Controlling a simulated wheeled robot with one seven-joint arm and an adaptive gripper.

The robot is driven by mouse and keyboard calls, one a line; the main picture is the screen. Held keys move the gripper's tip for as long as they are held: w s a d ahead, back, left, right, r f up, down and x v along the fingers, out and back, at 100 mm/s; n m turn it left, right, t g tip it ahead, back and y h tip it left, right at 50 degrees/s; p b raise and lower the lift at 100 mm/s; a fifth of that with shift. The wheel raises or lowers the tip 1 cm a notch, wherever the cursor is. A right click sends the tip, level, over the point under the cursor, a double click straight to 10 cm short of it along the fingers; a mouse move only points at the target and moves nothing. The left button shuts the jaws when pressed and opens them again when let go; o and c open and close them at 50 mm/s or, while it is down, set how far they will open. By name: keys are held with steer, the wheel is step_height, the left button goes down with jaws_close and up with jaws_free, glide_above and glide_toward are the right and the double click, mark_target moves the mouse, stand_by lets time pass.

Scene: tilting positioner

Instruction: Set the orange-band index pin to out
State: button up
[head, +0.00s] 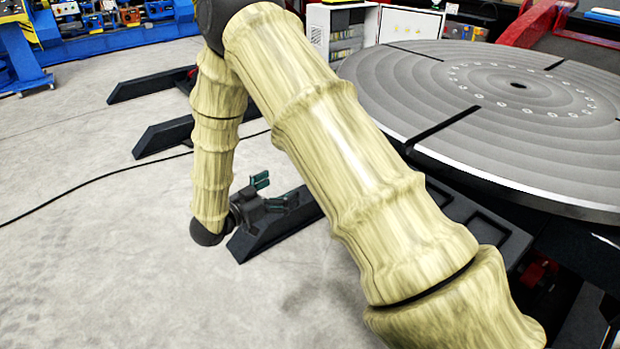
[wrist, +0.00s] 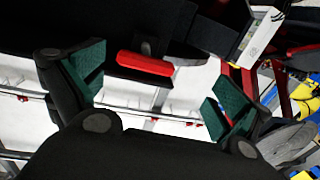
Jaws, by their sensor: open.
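My gripper (head: 275,190) is low beside the positioner, left of its round table, with its two green-padded fingers apart and nothing between them. In the wrist view my gripper (wrist: 157,88) also shows spread fingers. The positioner's grey slotted disc (head: 500,110) fills the right of the head view and looks nearly level. I cannot make out the orange-band index pin in either view. A red bar (wrist: 145,63) on a dark body shows beyond the fingers in the wrist view; I cannot tell what part it is.
Dark floor beams (head: 150,87) stick out left of the positioner. A black cable (head: 90,183) lies on the concrete floor (head: 100,260), which is clear at the left. A grey cabinet (head: 340,35) and blue equipment (head: 110,20) stand at the back. My arm hides the middle.

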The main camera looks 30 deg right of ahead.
steer(key=d, duration=0.3)
steer(key=d+r+m+g, duration=0.1)
steer(key=d, duration=0.3)
steer(key=d+r+g, duration=0.1)
steer(key=d, duration=0.2)
steer(key=shift+w+d+r+m+h, duration=0.15)
steer(key=shift+w+m+h, duration=0.05)
steer(key=shift+m+h, duration=0.2)
